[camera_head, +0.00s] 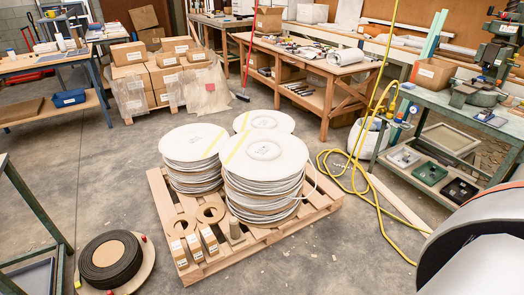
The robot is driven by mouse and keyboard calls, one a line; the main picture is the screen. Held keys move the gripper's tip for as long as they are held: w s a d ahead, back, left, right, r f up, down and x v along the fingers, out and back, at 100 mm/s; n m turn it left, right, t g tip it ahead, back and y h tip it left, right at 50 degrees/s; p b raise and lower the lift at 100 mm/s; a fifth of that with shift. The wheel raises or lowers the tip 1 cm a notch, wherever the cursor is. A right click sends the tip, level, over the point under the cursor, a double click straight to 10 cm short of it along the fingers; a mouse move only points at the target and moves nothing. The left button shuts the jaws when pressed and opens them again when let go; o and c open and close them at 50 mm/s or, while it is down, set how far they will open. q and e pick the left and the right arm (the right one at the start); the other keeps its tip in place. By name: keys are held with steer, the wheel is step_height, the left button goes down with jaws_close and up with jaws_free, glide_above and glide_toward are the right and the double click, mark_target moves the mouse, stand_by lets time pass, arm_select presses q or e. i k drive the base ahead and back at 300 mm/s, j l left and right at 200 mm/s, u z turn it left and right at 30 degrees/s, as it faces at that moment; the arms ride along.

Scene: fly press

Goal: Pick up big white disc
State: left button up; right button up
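Big white discs lie flat in three stacks on a wooden pallet (214,262) in the middle of the floor. The front right stack (266,154) shows its whole top disc, with a yellow stripe at the left and a small dark marking in the middle. The left stack (192,141) also has a yellow stripe. The back stack (264,120) is partly hidden behind the front one. A thin white strand hangs at the right side of the front stack. Neither of my grippers is in view.
Small boxes (195,247) and brown rings (211,212) sit on the pallet's front left. A black coil (109,258) lies on the floor at lower left. A yellow hose (372,197) runs along the floor to the right. Workbenches (327,80) surround the area; floor before the pallet is clear.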

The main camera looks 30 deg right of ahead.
mark_target(264, 155)
steer(key=i+l, duration=0.35)
steer(key=l, duration=0.2)
steer(key=i+l, duration=0.75)
steer(key=l, duration=0.3)
steer(key=i+l, duration=0.75)
steer(key=l, duration=0.3)
